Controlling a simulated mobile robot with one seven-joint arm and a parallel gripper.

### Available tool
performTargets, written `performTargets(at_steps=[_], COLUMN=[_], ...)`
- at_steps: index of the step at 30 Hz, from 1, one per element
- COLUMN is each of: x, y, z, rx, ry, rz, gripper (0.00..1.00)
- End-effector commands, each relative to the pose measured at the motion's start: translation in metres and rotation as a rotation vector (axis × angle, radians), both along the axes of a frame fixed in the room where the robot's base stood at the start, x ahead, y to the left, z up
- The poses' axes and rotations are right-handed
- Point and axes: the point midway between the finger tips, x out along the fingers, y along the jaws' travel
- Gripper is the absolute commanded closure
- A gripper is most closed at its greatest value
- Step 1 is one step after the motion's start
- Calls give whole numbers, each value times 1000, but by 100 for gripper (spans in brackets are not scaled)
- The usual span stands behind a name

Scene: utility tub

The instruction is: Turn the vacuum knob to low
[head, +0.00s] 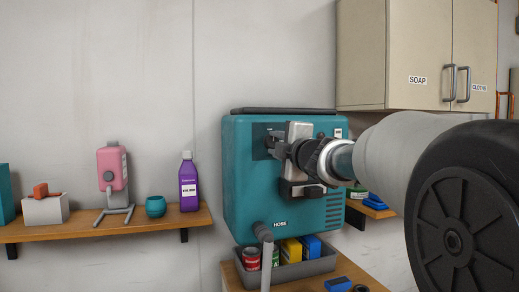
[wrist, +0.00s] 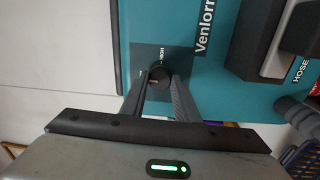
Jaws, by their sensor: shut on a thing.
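The vacuum is a teal wall unit (head: 243,190) in the middle of the head view, and its teal front (wrist: 212,95) fills much of the wrist view. The small round black knob (wrist: 159,73) sits on a darker square plate, with the word HIGH beside it. My gripper (wrist: 158,88) is shut on the knob, one grey finger on either side. Other markings around the knob are hidden or too small to read, and I cannot tell where it points. In the head view my gripper (head: 280,148) is at the dark plate and covers the knob.
A hose (head: 266,250) hangs from the vacuum's lower front. A grey bin (head: 297,271) with cans and boxes stands below. A shelf (head: 100,227) at left holds a pink dispenser (head: 113,168) and a purple bottle (head: 188,185). Cabinets (head: 395,50) hang at upper right.

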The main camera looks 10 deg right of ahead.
Motion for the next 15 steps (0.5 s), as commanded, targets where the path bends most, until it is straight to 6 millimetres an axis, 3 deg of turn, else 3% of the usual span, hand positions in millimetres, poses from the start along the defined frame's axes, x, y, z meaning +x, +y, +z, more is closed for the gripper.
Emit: performTargets(at_steps=[15], x=[0], y=[0], z=[1], rx=[-89], ry=[-19], rz=[1], gripper=[94])
